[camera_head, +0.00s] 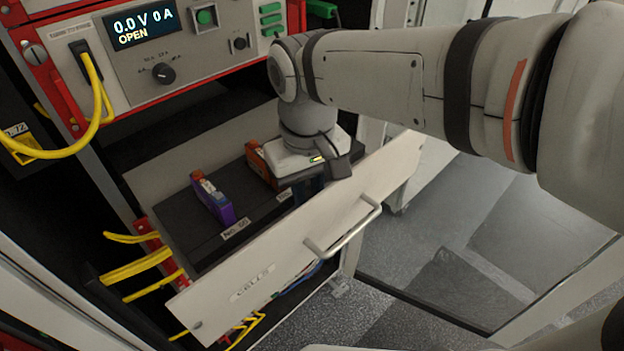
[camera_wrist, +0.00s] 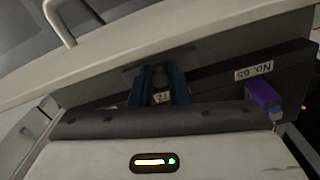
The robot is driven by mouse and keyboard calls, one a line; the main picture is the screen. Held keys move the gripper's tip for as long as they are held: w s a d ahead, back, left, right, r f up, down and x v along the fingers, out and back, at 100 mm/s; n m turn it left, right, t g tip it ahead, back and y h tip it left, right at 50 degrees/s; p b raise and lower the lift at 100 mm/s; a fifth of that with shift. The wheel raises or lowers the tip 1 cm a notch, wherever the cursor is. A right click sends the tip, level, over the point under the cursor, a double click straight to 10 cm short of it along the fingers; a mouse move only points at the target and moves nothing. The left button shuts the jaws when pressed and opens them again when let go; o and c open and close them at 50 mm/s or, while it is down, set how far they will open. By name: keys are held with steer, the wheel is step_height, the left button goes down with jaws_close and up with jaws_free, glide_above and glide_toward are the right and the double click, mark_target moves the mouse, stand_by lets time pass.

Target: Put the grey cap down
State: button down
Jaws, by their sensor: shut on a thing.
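My gripper (camera_head: 308,188) points down into the open drawer, close behind its white front panel, which hides the fingertips in the head view. In the wrist view, the blue fingers of my gripper (camera_wrist: 158,88) are closed around a small dark grey piece, apparently the grey cap (camera_wrist: 160,78). Its outline is mostly hidden by the fingers. It is low over the drawer's dark insert; I cannot tell whether it touches it. The drawer (camera_head: 290,250) is labelled CELLS.
A purple cell (camera_head: 213,198) stands in the insert by label No. 65 (camera_head: 235,229). An orange cell (camera_head: 262,163) stands close to my wrist. The cycler panel display (camera_head: 143,25) reads 0.0 V 0 A OPEN. Yellow cables (camera_head: 135,265) hang at the left. The drawer handle (camera_head: 345,235) sticks out.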

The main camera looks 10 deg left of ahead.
mark_target(308, 196)
steer(key=shift+f, duration=1.05)
steer(key=shift+f, duration=0.2)
steer(key=c, duration=1.4)
jaws_free()
steer(key=shift+r, duration=0.1)
step_height(308, 196, up, 12)
steer(key=shift+r+b, duration=0.1)
steer(key=shift+b, duration=0.2)
